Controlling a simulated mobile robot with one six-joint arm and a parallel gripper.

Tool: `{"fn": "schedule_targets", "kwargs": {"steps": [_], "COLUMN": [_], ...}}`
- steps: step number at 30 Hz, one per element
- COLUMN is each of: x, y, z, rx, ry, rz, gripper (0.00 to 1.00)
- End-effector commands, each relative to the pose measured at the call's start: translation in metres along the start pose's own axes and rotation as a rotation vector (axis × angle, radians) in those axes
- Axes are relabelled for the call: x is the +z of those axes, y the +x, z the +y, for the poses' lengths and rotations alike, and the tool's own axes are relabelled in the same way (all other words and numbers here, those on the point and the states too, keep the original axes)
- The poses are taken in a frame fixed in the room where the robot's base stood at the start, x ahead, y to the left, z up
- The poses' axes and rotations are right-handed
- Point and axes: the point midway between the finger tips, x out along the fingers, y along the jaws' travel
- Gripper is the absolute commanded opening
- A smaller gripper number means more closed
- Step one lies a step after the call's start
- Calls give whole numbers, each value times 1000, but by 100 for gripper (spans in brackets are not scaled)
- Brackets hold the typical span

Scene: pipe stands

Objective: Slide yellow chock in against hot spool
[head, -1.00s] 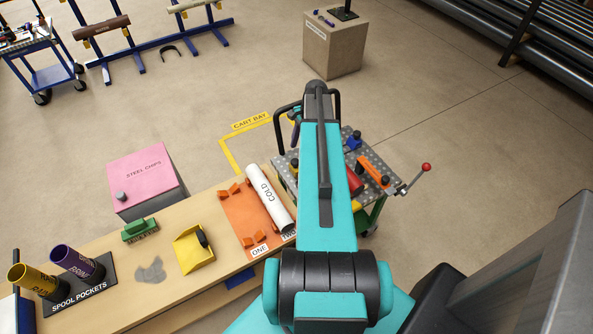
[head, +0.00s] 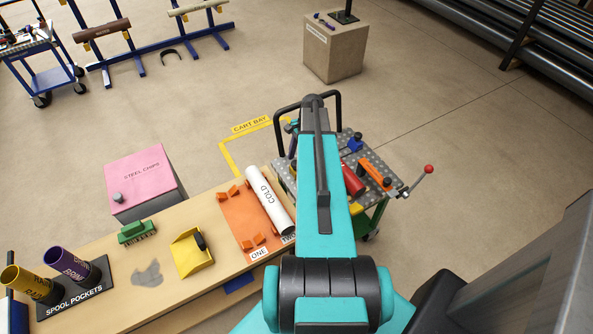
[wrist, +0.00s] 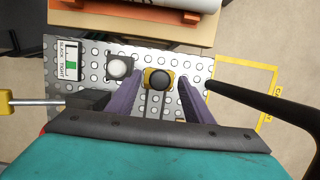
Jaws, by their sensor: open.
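The yellow chock (wrist: 150,87) with a round black knob sits on a perforated metal cart top in the wrist view. My gripper (wrist: 159,82) is open, its two purple fingers on either side of the chock's knob, apart from it. Whether the fingers are at knob height is unclear. In the head view my arm covers much of the cart. A red spool (head: 353,180) lies on the cart there, partly behind my arm. No label on it can be read, so I cannot confirm that it is the hot spool.
A white-knobbed block (wrist: 118,68) stands left of the chock, beside a gauge card (wrist: 70,60). The cart's black handle (wrist: 260,108) runs along the right. The white COLD spool (head: 269,200) lies on an orange stand (head: 238,215) on the bench.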

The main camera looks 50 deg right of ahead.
Motion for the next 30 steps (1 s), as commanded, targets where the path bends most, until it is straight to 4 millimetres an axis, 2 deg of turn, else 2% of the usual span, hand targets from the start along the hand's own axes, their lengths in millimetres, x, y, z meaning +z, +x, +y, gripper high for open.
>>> {"fn": "schedule_targets", "kwargs": {"steps": [1,5,6,14,30], "x": [0,0,0,-4,-28], "y": [0,0,0,-1,-8], "z": [0,0,0,0,0], "rx": [0,0,0,0,-1], "ry": [0,1,1,3,3], "rz": [0,0,0,0,2], "gripper": [42,20,19,19,19]}}
